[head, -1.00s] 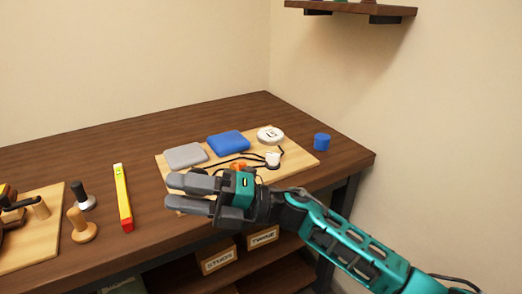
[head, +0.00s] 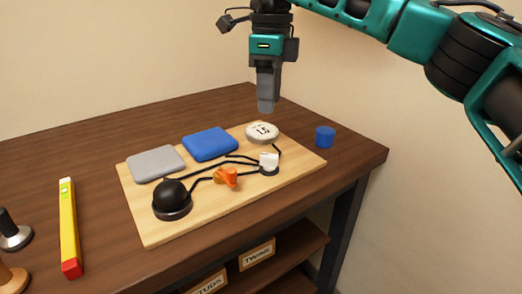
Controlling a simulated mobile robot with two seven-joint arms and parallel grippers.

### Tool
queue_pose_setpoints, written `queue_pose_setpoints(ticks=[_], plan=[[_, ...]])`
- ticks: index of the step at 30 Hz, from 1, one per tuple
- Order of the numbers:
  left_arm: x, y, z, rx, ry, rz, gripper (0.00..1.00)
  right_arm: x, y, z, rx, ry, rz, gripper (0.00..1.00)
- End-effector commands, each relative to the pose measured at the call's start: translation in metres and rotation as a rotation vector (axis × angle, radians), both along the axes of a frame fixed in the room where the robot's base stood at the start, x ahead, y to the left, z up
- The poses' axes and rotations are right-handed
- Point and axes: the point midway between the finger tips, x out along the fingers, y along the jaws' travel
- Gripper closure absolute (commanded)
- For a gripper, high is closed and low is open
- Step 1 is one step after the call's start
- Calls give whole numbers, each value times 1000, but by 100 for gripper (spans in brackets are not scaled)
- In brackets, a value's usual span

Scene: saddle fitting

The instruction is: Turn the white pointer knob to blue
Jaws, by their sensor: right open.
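The white pointer knob (head: 268,159) sits on a small dark base on the light wooden board (head: 240,200). It is too small to tell which way it points. A blue pad (head: 210,144) and a grey pad (head: 155,163) lie on the board to its left. My right gripper (head: 265,104) points down in the air, above and apart from the knob in the picture. Its fingers are seen edge-on, overlapping; it is open and holds nothing visible. My left gripper is out of view.
The board also holds an orange tap-like part (head: 226,177), a black bulb (head: 172,195), black tubing and a white round gauge (head: 262,132). A blue cylinder (head: 325,137) stands right of the board. A yellow-and-red level (head: 68,228) lies left.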

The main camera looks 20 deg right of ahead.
Motion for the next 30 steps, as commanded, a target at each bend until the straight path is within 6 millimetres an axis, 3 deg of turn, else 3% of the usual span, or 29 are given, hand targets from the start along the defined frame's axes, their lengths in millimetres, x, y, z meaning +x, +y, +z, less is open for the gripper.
queue_pose_setpoints(ticks=[5, 15, 21, 30], plan=[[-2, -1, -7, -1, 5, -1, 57, 0, -4, -14, -14, -1, -5, 55], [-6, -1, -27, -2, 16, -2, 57, -1, -3, -83, -11, 1, -3, 55], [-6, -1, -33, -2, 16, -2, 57, 0, -3, -114, -10, -2, -2, 55], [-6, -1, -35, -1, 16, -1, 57, 0, -3, -126, -9, -4, -3, 55]])
